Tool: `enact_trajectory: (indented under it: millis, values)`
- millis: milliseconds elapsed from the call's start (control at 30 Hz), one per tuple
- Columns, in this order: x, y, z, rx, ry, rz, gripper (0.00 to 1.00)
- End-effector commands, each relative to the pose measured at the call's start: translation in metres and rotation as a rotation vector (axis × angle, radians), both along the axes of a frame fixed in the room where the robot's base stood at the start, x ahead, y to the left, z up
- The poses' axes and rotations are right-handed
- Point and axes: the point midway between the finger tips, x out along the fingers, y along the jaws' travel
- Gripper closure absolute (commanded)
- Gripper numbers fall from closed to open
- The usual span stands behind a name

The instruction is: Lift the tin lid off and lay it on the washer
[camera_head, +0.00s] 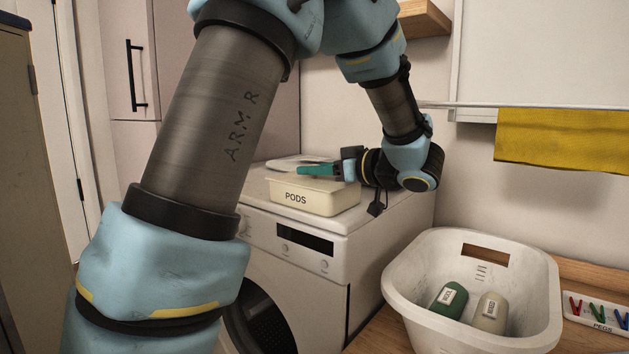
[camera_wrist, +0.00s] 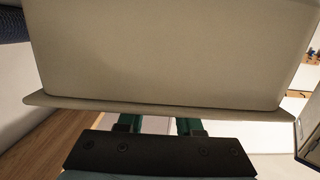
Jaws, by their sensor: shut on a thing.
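The cream tin (camera_head: 314,199) marked PODS stands on the white washer (camera_head: 386,217). The pale, flat tin lid (camera_head: 284,161) shows behind the tin, low over the washer top. I cannot tell whether it touches the washer. My gripper (camera_head: 302,169) has teal fingers, points left above the tin and is shut on the lid. In the wrist view a large cream surface with a lip, seemingly the lid (camera_wrist: 170,55), fills most of the picture. The fingers (camera_wrist: 165,124) reach behind its near edge, so their contact is hidden.
A white basket (camera_head: 406,268) with a green bottle (camera_head: 449,299) and a beige bottle (camera_head: 490,313) stands right of the washer. A peg tray (camera_head: 600,314) is at the far right. A yellow cloth (camera_head: 565,139) hangs from a rail. A tall cabinet stands behind at left.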

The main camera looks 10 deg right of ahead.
Motion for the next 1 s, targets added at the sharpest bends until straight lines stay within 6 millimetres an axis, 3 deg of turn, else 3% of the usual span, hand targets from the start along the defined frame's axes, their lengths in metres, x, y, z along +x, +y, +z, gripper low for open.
enact_trajectory:
  millis: [167, 667, 1000]
  values:
    - [0.0, 0.0, 0.0, 0.0, 0.0, 0.0, 1.0]
    - [0.0, 0.0, 0.002, -0.001, -0.001, 0.0, 1.0]
    - [0.0, 0.0, 0.034, -0.005, -0.005, 0.001, 1.0]
